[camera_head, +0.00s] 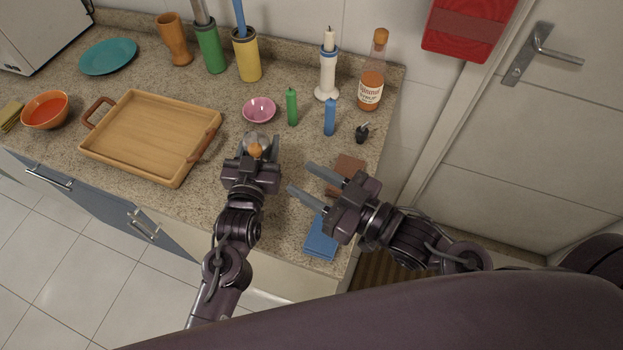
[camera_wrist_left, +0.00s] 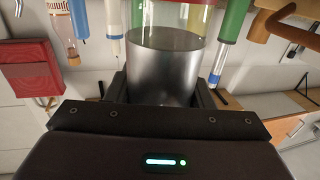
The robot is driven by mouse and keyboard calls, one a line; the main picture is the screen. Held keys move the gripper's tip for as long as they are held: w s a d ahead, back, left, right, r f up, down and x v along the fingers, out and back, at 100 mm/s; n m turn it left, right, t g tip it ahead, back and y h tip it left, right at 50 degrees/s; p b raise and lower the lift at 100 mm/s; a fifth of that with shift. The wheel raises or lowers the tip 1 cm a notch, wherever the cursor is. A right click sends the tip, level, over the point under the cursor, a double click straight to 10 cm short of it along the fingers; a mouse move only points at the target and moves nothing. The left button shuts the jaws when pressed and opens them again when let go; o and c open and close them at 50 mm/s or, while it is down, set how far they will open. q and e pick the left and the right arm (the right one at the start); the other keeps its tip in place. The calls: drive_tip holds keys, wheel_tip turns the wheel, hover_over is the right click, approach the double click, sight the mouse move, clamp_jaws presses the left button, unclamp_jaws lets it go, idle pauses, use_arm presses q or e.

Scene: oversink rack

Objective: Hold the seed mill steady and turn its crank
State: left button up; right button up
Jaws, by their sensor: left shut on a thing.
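The seed mill (camera_head: 257,139) stands near the front of the counter, seen from above as a clear round top with an orange-brown knob. The left wrist view shows its grey metal cylinder (camera_wrist_left: 162,75) with a clear section at one end. My left gripper (camera_head: 258,148) is shut on the mill, a finger on each side of the cylinder. My right gripper (camera_head: 299,178) is open and empty, to the right of the mill and apart from it, its fingers pointing left. The crank arm cannot be made out clearly; the gripper hides much of the mill.
A wooden tray (camera_head: 104,160) lies left of the mill. Behind stand a pink bowl (camera_head: 259,103), a green bottle (camera_head: 292,107), a blue bottle (camera_head: 330,117) and a syrup bottle (camera_head: 371,78). A brown block (camera_head: 349,164) and blue cloth (camera_head: 321,242) lie around my right gripper.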

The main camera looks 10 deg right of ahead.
use_arm(q)
drive_tip(key=o, duration=1.3)
drive_tip(key=v, duration=1.2)
drive_tip(key=shift+s, duration=0.1)
